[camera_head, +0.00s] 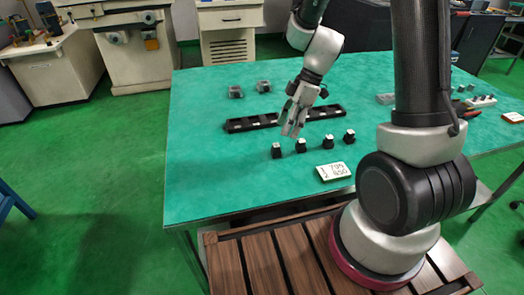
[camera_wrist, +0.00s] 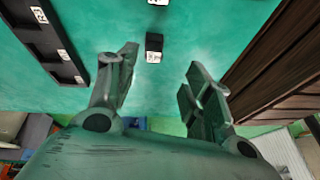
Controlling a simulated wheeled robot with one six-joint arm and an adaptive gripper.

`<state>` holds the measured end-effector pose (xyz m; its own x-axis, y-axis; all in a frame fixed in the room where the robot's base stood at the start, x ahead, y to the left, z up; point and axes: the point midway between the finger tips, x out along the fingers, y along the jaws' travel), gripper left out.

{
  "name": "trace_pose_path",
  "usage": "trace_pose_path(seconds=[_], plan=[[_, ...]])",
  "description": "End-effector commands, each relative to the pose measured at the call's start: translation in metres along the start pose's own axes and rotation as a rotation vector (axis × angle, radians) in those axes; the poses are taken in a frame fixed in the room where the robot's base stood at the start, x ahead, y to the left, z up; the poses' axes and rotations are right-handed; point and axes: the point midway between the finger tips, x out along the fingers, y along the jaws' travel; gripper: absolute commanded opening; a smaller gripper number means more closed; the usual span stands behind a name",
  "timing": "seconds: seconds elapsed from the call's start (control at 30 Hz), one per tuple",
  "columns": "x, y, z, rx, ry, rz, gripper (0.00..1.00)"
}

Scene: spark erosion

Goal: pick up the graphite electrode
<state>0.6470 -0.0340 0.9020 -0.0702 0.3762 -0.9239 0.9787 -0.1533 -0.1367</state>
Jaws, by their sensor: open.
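Several small dark blocks with white-labelled tops, which look like the graphite electrodes, stand in a row on the green table (camera_head: 210,190). They include the leftmost graphite electrode (camera_head: 276,151) and the one to its right (camera_head: 301,146). My gripper (camera_head: 292,132) hangs over the table by the left end of this row, fingers pointing down. In the wrist view my gripper (camera_wrist: 161,60) is open and empty. One dark block with a white label (camera_wrist: 154,47) shows between and beyond the fingertips, apart from both. Which block of the row it is I cannot tell.
A black slotted rack (camera_head: 252,123) lies behind the row; it also shows in the wrist view (camera_wrist: 45,38). A white card with figures (camera_head: 333,171) lies in front. Two small clear boxes (camera_head: 263,86) stand behind. The table's left front is clear.

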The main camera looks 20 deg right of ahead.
Motion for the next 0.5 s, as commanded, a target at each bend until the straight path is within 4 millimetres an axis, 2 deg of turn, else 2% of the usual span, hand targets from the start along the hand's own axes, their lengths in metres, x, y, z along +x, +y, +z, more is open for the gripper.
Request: trace_pose_path(seconds=[0.3,0.5], plan=[[0.001,0.005,-0.003,-0.28,0.005,0.025,0.51],[0.021,0.005,-0.002,-0.308,0.005,0.021,0.51]])
